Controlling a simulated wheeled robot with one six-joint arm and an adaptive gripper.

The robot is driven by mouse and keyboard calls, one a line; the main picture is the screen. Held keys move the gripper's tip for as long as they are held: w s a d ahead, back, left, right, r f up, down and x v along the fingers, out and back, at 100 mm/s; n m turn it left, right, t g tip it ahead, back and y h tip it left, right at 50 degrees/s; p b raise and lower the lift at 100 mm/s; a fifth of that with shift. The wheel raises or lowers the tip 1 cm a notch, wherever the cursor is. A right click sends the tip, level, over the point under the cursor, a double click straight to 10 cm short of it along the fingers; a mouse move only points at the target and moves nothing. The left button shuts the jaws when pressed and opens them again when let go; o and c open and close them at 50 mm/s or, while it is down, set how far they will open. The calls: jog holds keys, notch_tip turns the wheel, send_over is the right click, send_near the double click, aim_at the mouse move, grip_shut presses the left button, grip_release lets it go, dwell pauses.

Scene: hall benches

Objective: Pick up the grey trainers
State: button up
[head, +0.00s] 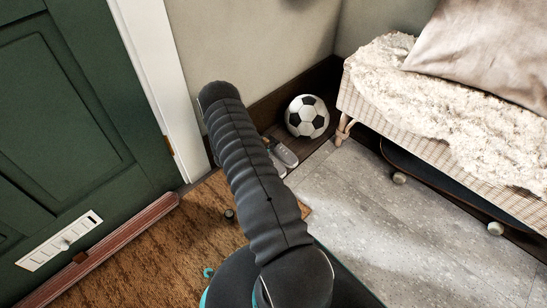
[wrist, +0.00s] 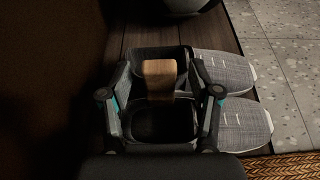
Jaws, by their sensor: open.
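The grey trainers lie side by side on dark wooden boards. In the wrist view the far trainer (wrist: 219,68) and the near trainer (wrist: 241,125) show their rounded grey toes to the right. Their left parts are hidden behind my gripper (wrist: 158,78), which is open above them. A brown, wood-coloured piece shows between the fingers; I cannot tell what it belongs to or whether anything touches it. In the head view one trainer (head: 286,154) shows just right of my arm. My gripper is hidden there behind the arm.
A football (head: 307,116) sits in the corner just behind the trainers. A wicker bench (head: 440,135) with a fleece and pillow stands right, a skateboard (head: 440,180) beneath it. A brown doormat (head: 190,245) and green door (head: 75,110) are left. Grey floor (head: 400,235) is clear.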

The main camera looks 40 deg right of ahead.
jog(key=shift+d+f, duration=0.2)
jog(key=shift+d, duration=0.25)
grip_shut()
jog(key=shift+r, duration=0.15)
